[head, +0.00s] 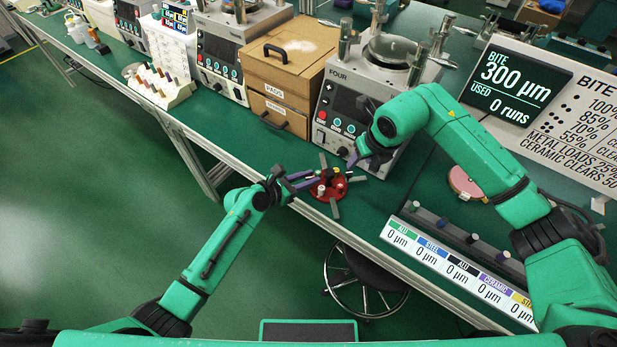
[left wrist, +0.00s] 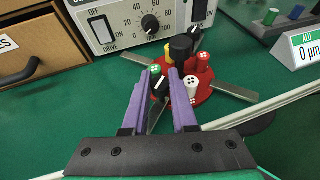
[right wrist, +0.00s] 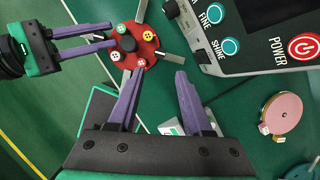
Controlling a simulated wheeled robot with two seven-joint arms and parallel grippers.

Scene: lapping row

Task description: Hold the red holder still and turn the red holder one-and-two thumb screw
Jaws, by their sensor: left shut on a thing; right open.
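The red holder (head: 326,190) is a round base on the green bench with grey bars sticking out. It also shows in the left wrist view (left wrist: 203,92) and the right wrist view (right wrist: 133,58). Several dotted, coloured pegs stand on it around a taller black post (left wrist: 181,48). My left gripper (left wrist: 172,82) is shut at the holder's near-left side. A small black knob with a white line (left wrist: 160,87) shows between its fingertips; whether they grip it is unclear. My right gripper (right wrist: 157,82) is open and empty, above and beside the holder, apart from it.
Behind the holder stands the machine marked FOUR (head: 345,105), left of it a wooden drawer box (head: 285,75). A pink disc (head: 465,183) and a labelled rack (head: 450,265) are to the right. The bench's front edge is close to the holder.

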